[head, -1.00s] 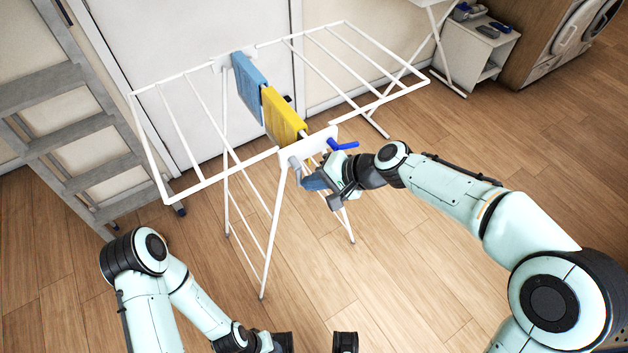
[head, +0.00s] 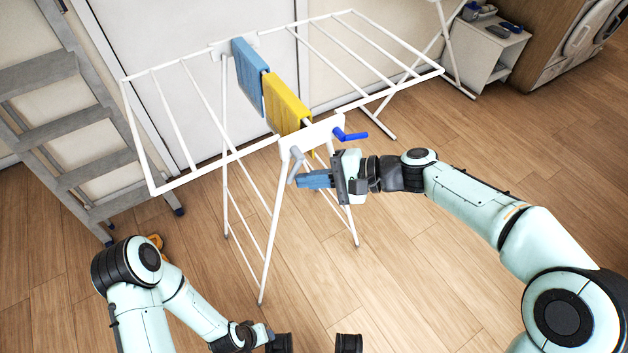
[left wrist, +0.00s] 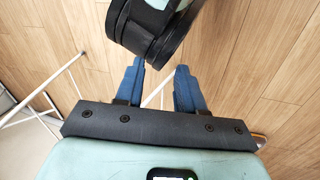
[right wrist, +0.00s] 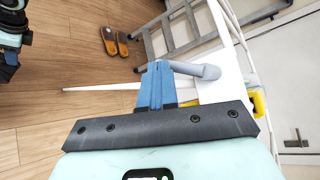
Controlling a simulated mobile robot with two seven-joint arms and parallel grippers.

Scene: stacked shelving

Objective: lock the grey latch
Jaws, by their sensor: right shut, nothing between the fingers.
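The grey latch (head: 294,167) is a short grey lever on the near white end plate of the drying rack (head: 312,132). In the head view it hangs down, slightly tilted to the left. My right gripper (head: 302,180) is shut and empty, its blue fingers pointing left just beside the latch's lower end. In the right wrist view the fingertips (right wrist: 159,66) sit right by the free end of the latch (right wrist: 200,70); I cannot tell whether they touch. My left gripper (left wrist: 160,72) is open and empty in the left wrist view.
A blue lever (head: 350,135) sticks out right on the same plate. A blue towel (head: 248,78) and a yellow towel (head: 286,103) hang on the rack. A grey ladder (head: 50,120) leans at left. Brown slippers (right wrist: 114,42) lie on the floor. The floor at front right is clear.

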